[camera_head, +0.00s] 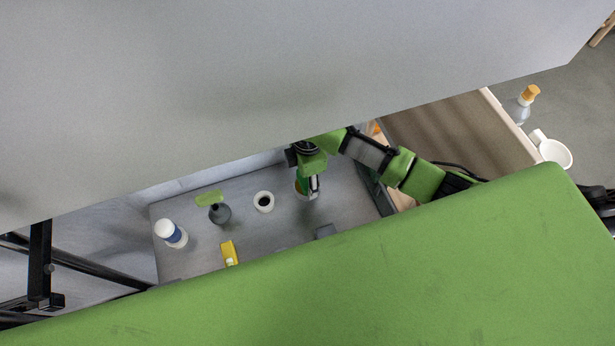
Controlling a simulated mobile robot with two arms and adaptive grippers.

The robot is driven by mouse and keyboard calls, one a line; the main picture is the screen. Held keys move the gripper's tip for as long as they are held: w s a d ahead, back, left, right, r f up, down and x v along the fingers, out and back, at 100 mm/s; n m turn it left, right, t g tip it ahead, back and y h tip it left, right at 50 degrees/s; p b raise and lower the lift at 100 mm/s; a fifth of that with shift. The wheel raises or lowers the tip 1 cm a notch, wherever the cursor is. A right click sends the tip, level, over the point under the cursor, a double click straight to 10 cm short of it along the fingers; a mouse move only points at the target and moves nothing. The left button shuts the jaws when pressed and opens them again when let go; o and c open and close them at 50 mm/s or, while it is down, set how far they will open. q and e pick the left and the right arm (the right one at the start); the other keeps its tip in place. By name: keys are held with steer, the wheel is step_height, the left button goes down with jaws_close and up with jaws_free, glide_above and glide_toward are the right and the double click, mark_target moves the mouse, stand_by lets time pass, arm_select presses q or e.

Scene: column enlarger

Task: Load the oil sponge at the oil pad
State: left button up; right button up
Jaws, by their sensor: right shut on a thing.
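My right gripper (314,192) points down over the grey work surface (280,233), right of a white round dish with a dark centre (263,202). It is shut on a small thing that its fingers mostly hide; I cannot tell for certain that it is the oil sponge. A pale rim with some green and orange (298,187) shows right beside the fingers on their left. It may be the oil pad, but I cannot tell if the held thing touches it. My left gripper does not show.
On the surface stand a white-capped bottle with a blue band (171,233), a dark grey round thing (219,213), a flat green piece (209,198) and a yellow block (229,252). Big grey and green panels hide much. A white mug (555,153) and orange-capped bottle (520,107) are far right.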

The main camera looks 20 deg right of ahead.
steer(key=shift+r, duration=3.45)
steer(key=shift+s+d, duration=0.1)
